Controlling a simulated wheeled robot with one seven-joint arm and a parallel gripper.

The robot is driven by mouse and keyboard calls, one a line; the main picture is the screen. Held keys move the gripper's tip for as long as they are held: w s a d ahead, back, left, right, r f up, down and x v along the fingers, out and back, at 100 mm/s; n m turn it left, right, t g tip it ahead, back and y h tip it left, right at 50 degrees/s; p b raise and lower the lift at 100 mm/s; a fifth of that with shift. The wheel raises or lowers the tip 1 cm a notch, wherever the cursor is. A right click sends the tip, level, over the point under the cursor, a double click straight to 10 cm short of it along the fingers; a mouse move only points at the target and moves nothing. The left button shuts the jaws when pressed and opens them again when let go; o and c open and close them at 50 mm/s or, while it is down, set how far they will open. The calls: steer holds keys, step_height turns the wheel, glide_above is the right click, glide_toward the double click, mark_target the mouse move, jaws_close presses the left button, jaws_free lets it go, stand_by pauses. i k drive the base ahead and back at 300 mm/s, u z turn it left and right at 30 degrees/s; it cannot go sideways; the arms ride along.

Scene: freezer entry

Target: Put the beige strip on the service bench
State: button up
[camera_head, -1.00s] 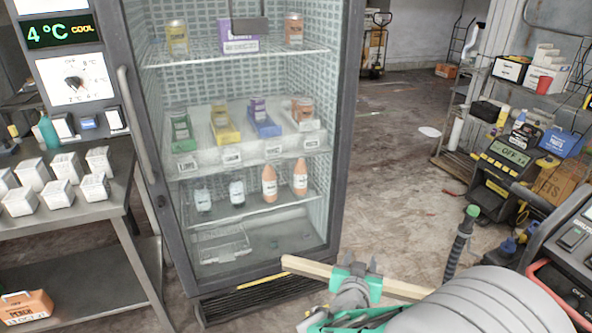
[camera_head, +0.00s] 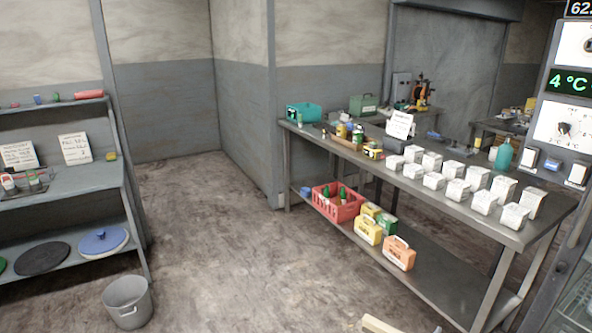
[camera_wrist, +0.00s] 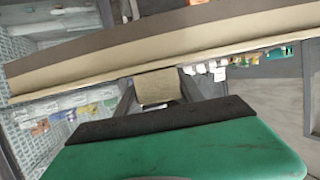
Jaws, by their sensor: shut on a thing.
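The beige strip (camera_wrist: 200,54) runs across the upper wrist view as a long bar, beige with a darker brownish band along its top. My gripper (camera_wrist: 158,88) is shut on it, and its green body fills the bottom of that view. In the head view only one end of the strip (camera_head: 377,325) shows at the bottom edge; the gripper there is out of frame. A long steel bench (camera_head: 352,156) stands at the right of the head view with a lower shelf. I cannot tell from any label whether it is the service bench.
Several white tubs (camera_head: 484,202) fill the bench's near part; small items and a teal crate (camera_head: 304,113) occupy its far end. A red crate (camera_head: 340,208) sits on its shelf. A grey bucket (camera_head: 128,303) stands by the left desk (camera_head: 75,178). The floor between is clear.

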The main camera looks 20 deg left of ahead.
mark_target(91, 176)
steer(key=u, duration=1.35)
steer(key=i, duration=7)
steer(key=u, duration=4.7)
steer(key=i, duration=1.05)
steer(key=u, duration=0.1)
